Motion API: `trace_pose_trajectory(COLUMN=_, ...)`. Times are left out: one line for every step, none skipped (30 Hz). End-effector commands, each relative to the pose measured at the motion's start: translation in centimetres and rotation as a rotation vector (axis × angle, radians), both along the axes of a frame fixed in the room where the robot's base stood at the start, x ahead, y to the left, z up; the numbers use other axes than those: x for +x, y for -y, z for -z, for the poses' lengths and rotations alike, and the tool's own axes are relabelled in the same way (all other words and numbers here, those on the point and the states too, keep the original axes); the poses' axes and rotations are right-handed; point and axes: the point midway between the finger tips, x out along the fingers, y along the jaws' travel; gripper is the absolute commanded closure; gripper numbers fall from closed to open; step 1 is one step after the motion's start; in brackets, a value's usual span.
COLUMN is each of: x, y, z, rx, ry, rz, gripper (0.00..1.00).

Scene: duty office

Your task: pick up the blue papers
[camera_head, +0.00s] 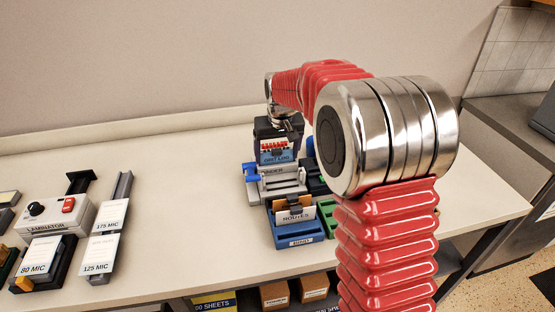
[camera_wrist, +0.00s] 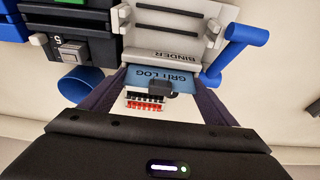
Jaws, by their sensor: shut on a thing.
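The blue papers (camera_wrist: 150,77), printed "GRID LOG", carry a red and white comb strip along one edge. They also show in the head view (camera_head: 280,158), at the back of the grey binder (camera_head: 283,186). My gripper (camera_wrist: 160,84) is shut on the papers, with one dark finger at each side of them. In the wrist view the papers meet the edge of the binder (camera_wrist: 165,36); I cannot tell whether they still sit in it. Part of the papers is hidden by a dark clip-like piece.
The binder has a blue handle (camera_wrist: 247,45) at its side. In front stand a blue tray (camera_head: 298,241) with a "ROUTES" card (camera_head: 296,216) and a green tray (camera_head: 327,212). A laminator (camera_head: 52,213) and a 125 MIC holder (camera_head: 100,250) stand left. The counter between is clear.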

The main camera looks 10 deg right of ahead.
Motion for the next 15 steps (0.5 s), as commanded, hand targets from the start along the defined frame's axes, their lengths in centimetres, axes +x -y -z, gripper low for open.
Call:
trace_pose_trajectory(x=0.0, y=0.0, z=0.0, rx=0.0, ry=0.0, rz=0.0, gripper=0.44)
trace_pose_trajectory(x=0.0, y=0.0, z=0.0, rx=0.0, ry=0.0, rz=0.0, gripper=0.44)
trace_pose_trajectory(x=0.0, y=0.0, z=0.0, rx=0.0, ry=0.0, rz=0.0, gripper=0.44)
trace_pose_trajectory(x=0.0, y=0.0, z=0.0, rx=0.0, ry=0.0, rz=0.0, gripper=0.44)
trace_pose_trajectory(x=0.0, y=0.0, z=-0.1, rx=0.0, ry=0.0, rz=0.0, gripper=0.44)
trace_pose_trajectory(x=0.0, y=0.0, z=-0.2, rx=0.0, ry=0.001, rz=0.0, gripper=0.44)
trace_pose_trajectory(x=0.0, y=0.0, z=-0.3, rx=0.0, ry=0.001, rz=0.0, gripper=0.44)
trace_pose_trajectory(x=0.0, y=0.0, z=-0.5, rx=0.0, ry=0.001, rz=0.0, gripper=0.44)
trace_pose_trajectory(x=0.1, y=0.0, z=-0.8, rx=0.0, ry=0.002, rz=0.0, gripper=0.44)
trace_pose_trajectory(x=0.1, y=0.0, z=-1.1, rx=0.0, ry=0.003, rz=0.0, gripper=0.44)
trace_pose_trajectory(x=0.1, y=0.0, z=-1.5, rx=0.0, ry=0.004, rz=0.0, gripper=0.44)
trace_pose_trajectory(x=0.1, y=0.0, z=-1.9, rx=0.0, ry=0.003, rz=0.0, gripper=0.44)
trace_pose_trajectory(x=0.1, y=0.0, z=-2.4, rx=0.0, ry=0.003, rz=0.0, gripper=0.44)
trace_pose_trajectory(x=0.1, y=0.0, z=-2.8, rx=0.0, ry=0.004, rz=0.0, gripper=0.44)
trace_pose_trajectory(x=0.1, y=0.0, z=-3.5, rx=0.0, ry=0.004, rz=0.0, gripper=0.44)
